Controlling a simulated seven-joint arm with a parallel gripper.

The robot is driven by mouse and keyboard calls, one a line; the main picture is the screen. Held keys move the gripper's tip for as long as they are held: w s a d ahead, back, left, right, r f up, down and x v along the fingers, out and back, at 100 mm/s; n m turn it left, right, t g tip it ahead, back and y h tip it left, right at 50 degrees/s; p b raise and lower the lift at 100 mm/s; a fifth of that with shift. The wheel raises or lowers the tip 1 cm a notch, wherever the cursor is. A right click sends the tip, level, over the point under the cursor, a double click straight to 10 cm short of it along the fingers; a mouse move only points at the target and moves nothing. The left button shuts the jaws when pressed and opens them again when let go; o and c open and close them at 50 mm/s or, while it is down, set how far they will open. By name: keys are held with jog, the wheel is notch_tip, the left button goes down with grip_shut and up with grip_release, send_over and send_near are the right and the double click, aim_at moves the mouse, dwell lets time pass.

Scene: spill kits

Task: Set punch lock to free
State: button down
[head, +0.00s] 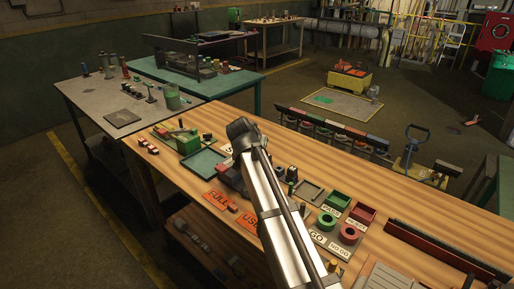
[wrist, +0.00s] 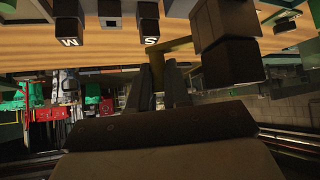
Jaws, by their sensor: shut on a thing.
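In the wrist view my gripper (wrist: 160,82) is shut, with its two dark fingers around the end of a thin tan bent bar (wrist: 178,45). The bar may be the punch lock's lever, but I cannot tell for sure, nor read its setting. A dark block-shaped body (wrist: 226,45) is close on the right of the bar. In the head view my arm hides the fingertips and what they hold. A dark device (head: 229,178) shows partly at the arm's left side on the wooden bench (head: 330,262).
A green press-like tool (head: 183,141) and a green-rimmed tray (head: 203,163) are to the left. Orange labels (head: 216,199) lie in front. Red and green rings (head: 349,234) and small bins (head: 338,201) stand right of my arm.

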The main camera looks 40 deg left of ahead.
jog(key=c, duration=1.1)
grip_release()
jog(key=v, duration=1.4)
jog(key=shift+a+f, duration=0.1)
jog(key=shift+a, duration=0.05)
